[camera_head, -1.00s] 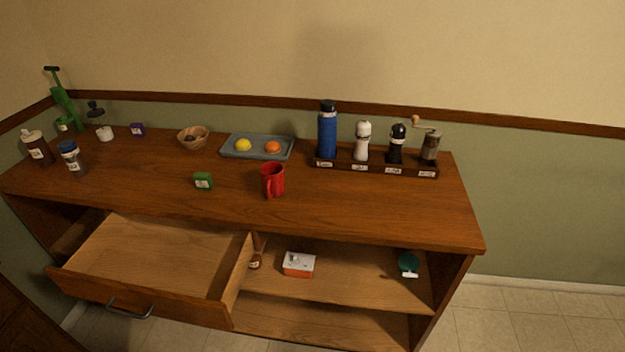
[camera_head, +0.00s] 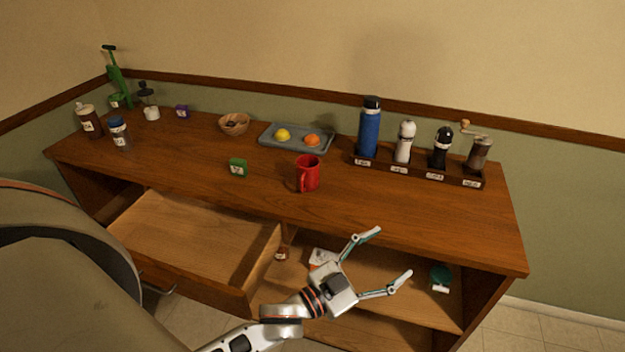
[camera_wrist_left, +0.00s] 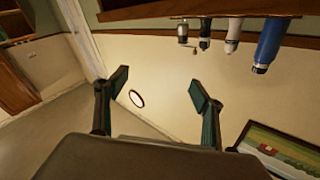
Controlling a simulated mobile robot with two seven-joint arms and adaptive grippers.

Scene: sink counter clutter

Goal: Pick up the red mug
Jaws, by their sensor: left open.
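The red mug (camera_head: 308,173) stands upright on the wooden counter (camera_head: 400,207), near its front edge, with its handle toward the front left. My left gripper (camera_head: 390,256) is open and empty, in front of the counter and below its top, to the right of the mug. In the left wrist view my open left gripper (camera_wrist_left: 163,90) has nothing between its fingers, and the mug does not show there. My right gripper is in neither view.
A rack (camera_head: 410,170) with a blue bottle (camera_head: 369,130) and grinders stands to the right. An open drawer (camera_head: 190,240) juts out below.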

